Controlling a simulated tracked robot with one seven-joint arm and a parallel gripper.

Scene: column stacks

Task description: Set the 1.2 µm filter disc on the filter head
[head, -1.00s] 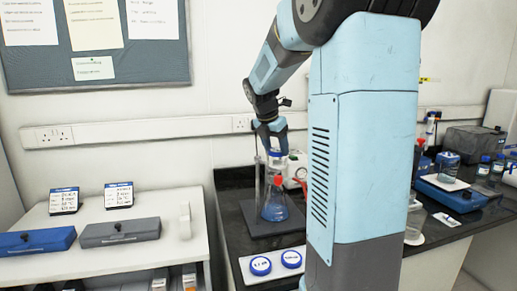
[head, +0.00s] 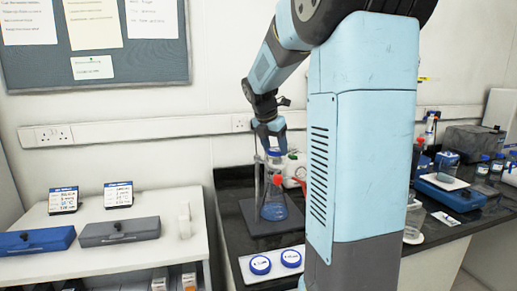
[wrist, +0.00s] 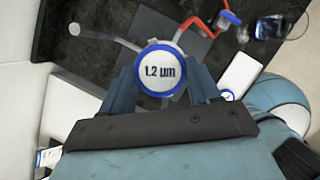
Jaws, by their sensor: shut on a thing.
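The 1.2 µm filter disc (wrist: 161,70) has a white face, a blue rim and dark lettering. In the wrist view it lies face up between the fingers of my gripper (wrist: 162,80), which is shut on it. In the head view my gripper (head: 271,139) points down over the glass flask (head: 274,205), which has blue contents and a red side fitting. The filter head (head: 273,165) appears at the top of the flask, just below my fingers. The disc covers it in the wrist view. I cannot tell whether the disc touches it.
A white tray (head: 246,274) at the bench's front edge carries two blue-rimmed discs (head: 260,265). A thin upright rod (head: 257,182) stands left of the flask on a dark base plate (head: 243,209). Bottles and a blue device (head: 449,190) are on the right. A lower white bench stands left.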

